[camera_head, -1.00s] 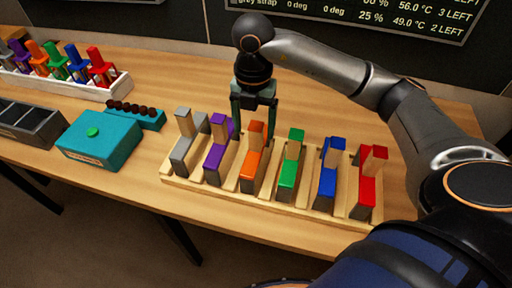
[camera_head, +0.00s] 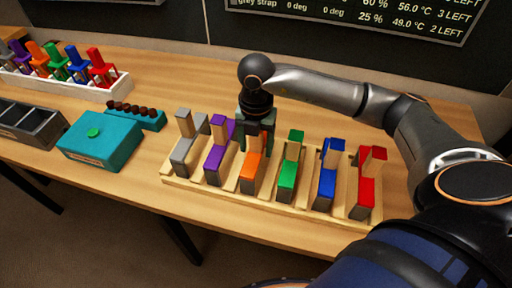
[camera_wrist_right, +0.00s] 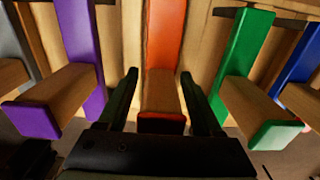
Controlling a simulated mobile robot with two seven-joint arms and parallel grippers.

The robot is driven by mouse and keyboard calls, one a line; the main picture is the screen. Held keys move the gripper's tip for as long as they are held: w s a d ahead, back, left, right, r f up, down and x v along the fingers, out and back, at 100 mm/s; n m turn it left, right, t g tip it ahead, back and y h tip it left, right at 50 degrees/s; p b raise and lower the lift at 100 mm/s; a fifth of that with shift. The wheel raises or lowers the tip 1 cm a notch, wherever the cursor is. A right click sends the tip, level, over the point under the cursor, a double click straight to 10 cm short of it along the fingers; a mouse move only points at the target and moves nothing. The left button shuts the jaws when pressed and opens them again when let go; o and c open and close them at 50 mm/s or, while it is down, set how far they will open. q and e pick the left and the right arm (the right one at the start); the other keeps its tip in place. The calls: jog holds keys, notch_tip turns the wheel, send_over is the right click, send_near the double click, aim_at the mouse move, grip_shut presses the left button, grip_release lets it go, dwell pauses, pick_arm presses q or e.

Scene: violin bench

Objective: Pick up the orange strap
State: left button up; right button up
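The orange strap (camera_head: 251,170) stands in the wooden rack (camera_head: 270,203), between the purple strap (camera_head: 217,158) and the green strap (camera_head: 289,170). My right gripper (camera_head: 256,140) has come down at the orange strap and hides its upper part in the head view. In the right wrist view, the open fingers (camera_wrist_right: 159,78) lie on either side of the orange strap (camera_wrist_right: 163,95), with a gap on the left; contact on the right is unclear. My left gripper is out of view.
Grey (camera_head: 186,150), blue (camera_head: 327,182) and red (camera_head: 369,185) straps share the rack. A teal box (camera_head: 100,145), a dark tray (camera_head: 28,120) and a white rack (camera_head: 110,91) of coloured pieces stand left. Bare table (camera_head: 190,80) lies behind the rack.

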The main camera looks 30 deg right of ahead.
grip_shut()
dwell(0.3)
dwell(0.3)
